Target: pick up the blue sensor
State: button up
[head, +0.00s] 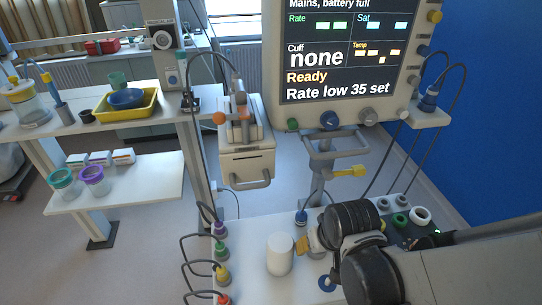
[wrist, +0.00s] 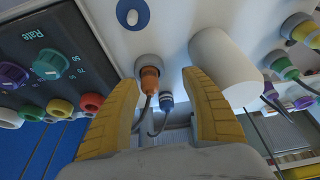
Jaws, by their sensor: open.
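The blue sensor, a small dark-blue plug with a cable (head: 301,217), stands at the far edge of the white worktop, just beyond my gripper. It also shows in the wrist view (wrist: 166,103), between my fingers and behind an orange plug (wrist: 150,82). My gripper (head: 306,243) has yellow fingers, spread open with nothing held. In the wrist view the fingers (wrist: 162,88) stand on either side of the orange and blue plugs. Contact with either plug cannot be told.
A white cylinder (head: 280,254) stands close left of my gripper.

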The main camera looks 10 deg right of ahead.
jog(key=b, duration=0.2)
send_near(302, 214)
jog(key=x, duration=0.5)
jog(key=shift+s+f, duration=0.25)
jog(key=shift+f, duration=0.05)
jog(key=b+x, duration=0.1)
jog(key=x, duration=0.1)
jog(key=b+x, duration=0.1)
jog(key=x, duration=0.2)
jog(key=shift+w+b, duration=0.35)
jog(key=c, duration=1.2)
